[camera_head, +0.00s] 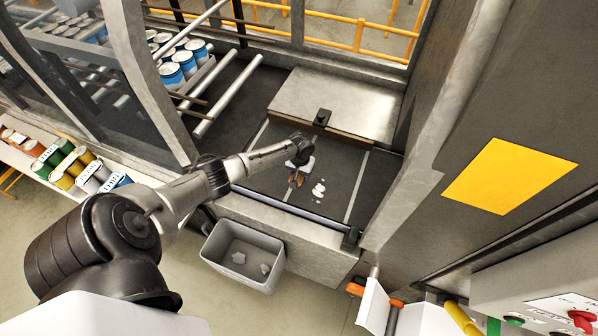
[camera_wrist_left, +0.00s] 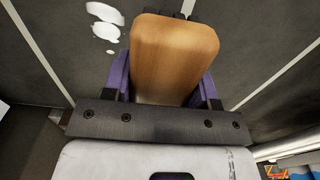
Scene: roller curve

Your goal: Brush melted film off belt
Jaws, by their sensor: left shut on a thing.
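My left gripper (camera_head: 297,176) reaches over the dark belt (camera_head: 338,165) from the left. Its purple fingers (camera_wrist_left: 165,88) are shut on the wooden handle of a brush (camera_wrist_left: 173,55), whose brown part (camera_head: 296,181) shows small in the head view. Dark bristle tips show just past the handle's far end in the wrist view. White patches of melted film (camera_head: 319,189) lie on the belt just right of the brush. They also show at the upper left in the wrist view (camera_wrist_left: 104,32), apart from the brush. Bristle contact with the belt is not clear. My right gripper is out of view.
A grey bin (camera_head: 213,252) with pale scraps stands on the floor below the belt's front edge. A metal cover (camera_head: 335,100) lies behind the belt. A machine post and a yellow panel (camera_head: 508,176) stand right. Blue cans (camera_head: 185,62) are at the back left.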

